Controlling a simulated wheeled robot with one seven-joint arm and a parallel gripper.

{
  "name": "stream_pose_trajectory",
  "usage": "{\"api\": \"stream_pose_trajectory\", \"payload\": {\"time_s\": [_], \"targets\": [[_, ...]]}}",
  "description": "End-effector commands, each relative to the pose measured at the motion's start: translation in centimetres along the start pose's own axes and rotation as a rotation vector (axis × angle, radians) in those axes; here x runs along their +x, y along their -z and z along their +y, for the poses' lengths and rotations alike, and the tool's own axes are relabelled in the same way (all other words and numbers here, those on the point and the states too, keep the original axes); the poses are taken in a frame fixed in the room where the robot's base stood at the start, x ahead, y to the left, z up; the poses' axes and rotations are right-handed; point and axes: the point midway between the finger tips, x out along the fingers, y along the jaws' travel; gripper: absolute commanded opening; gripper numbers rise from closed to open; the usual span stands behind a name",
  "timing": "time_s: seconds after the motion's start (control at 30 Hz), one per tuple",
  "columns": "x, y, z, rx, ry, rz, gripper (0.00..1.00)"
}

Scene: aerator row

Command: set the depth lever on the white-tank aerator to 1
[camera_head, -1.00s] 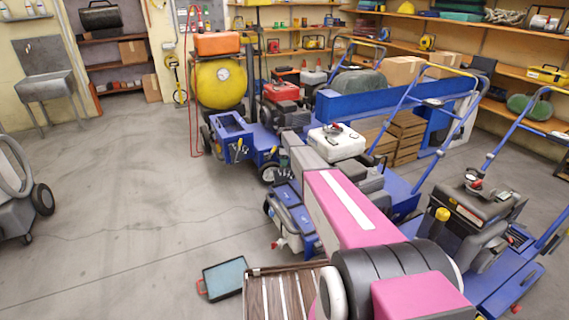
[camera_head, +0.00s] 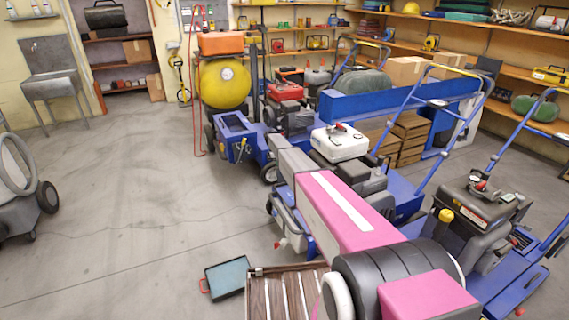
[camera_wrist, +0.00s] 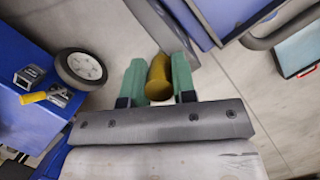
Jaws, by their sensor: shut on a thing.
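The white-tank aerator stands in mid-picture in the head view, its white tank (camera_head: 340,142) behind my pink arm. Its front and its depth lever are hidden there by the arm, and so is my gripper. In the wrist view my gripper (camera_wrist: 157,76) has its two green fingers on either side of a yellow knob (camera_wrist: 158,67). The fingers are shut on this knob, which looks like a lever's handle. The lever's scale marks and setting cannot be read in either view.
A red-tank aerator (camera_head: 286,92) stands behind, and another with a dark engine and a yellow knob (camera_head: 445,215) at right. A wheel (camera_wrist: 80,68) and blue bodywork lie close left of my fingers. A teal tray (camera_head: 227,276) lies on the floor. Open floor is at left.

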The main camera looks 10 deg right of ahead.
Motion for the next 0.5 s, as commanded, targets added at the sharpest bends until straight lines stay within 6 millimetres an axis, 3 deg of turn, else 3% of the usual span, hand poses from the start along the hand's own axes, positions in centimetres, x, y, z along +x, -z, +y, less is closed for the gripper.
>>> {"api": "stream_pose_trajectory", "payload": {"time_s": [0.4,0.43,0.5], "targets": [[-0.08,0.4,-0.31,0.006,-0.017,-0.026,0.0],[-0.09,0.41,-0.32,0.006,-0.017,-0.026,0.35],[-0.09,0.4,-0.32,0.006,-0.017,-0.026,0.51]]}}
